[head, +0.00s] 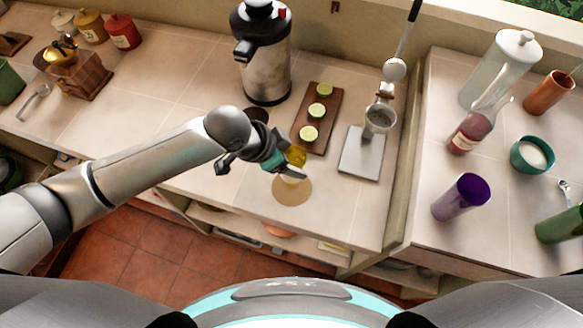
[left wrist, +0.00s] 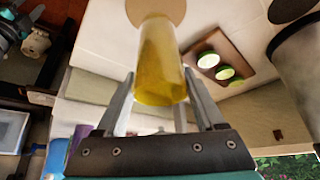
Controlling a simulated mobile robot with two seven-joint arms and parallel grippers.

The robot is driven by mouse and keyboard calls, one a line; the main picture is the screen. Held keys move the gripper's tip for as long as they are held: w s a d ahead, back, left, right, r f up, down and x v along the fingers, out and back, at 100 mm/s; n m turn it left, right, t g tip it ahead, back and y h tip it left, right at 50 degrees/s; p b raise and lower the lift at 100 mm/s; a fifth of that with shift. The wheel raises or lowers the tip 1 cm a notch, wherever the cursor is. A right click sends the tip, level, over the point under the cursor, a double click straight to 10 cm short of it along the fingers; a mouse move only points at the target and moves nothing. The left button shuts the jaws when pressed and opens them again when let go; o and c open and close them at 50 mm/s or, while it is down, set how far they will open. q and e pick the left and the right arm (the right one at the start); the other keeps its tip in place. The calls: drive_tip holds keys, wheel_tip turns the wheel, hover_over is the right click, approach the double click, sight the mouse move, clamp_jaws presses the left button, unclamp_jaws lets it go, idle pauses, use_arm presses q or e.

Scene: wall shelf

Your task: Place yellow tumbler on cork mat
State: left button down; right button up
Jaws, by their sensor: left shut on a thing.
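The yellow tumbler (head: 296,158) is translucent and sits between the fingers of my left gripper (head: 284,165), which is shut on it. The left wrist view shows the tumbler (left wrist: 162,65) between the two grey fingers (left wrist: 160,98). The round tan cork mat (head: 292,191) lies on the counter near its front edge, at the tumbler's far end in the left wrist view (left wrist: 155,9).
A brown board (head: 318,118) with lime halves lies just behind the mat. A scale (head: 361,153) with a metal cup stands to the right, and a large steel dispenser (head: 264,60) behind. A purple tumbler (head: 460,197) stands on the right counter. Counter left of the mat is clear.

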use_arm(q)
drive_tip(key=shift+f, duration=2.25)
drive_tip(key=shift+f, duration=0.1)
unclamp_jaws()
drive_tip(key=v, duration=1.2)
drive_tip(key=shift+p, duration=0.35)
